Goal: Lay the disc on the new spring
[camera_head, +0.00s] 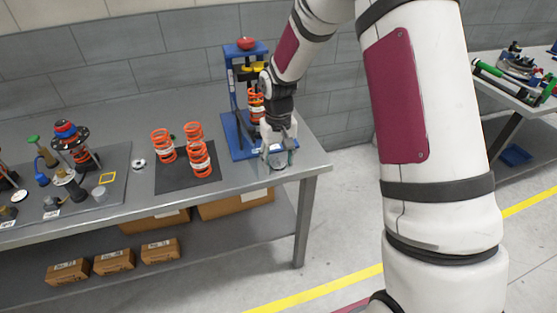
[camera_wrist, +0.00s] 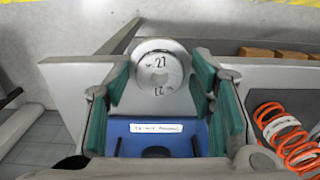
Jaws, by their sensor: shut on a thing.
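Three orange coil springs (camera_head: 163,146) (camera_head: 193,135) (camera_head: 200,160) stand on a dark mat. Another orange spring (camera_head: 256,105) is upright in the press, partly behind my gripper. An orange spring with a white label (camera_wrist: 290,135) shows at the right of the wrist view. I cannot tell which is the new one.
The blue press (camera_head: 230,135) stands at the bench's right end; its labelled base (camera_wrist: 155,128) shows below the disc. A grey board (camera_head: 118,160) with a strut assembly (camera_head: 72,140) and loose parts lies left. Cartons (camera_head: 113,261) sit on the lower shelf.

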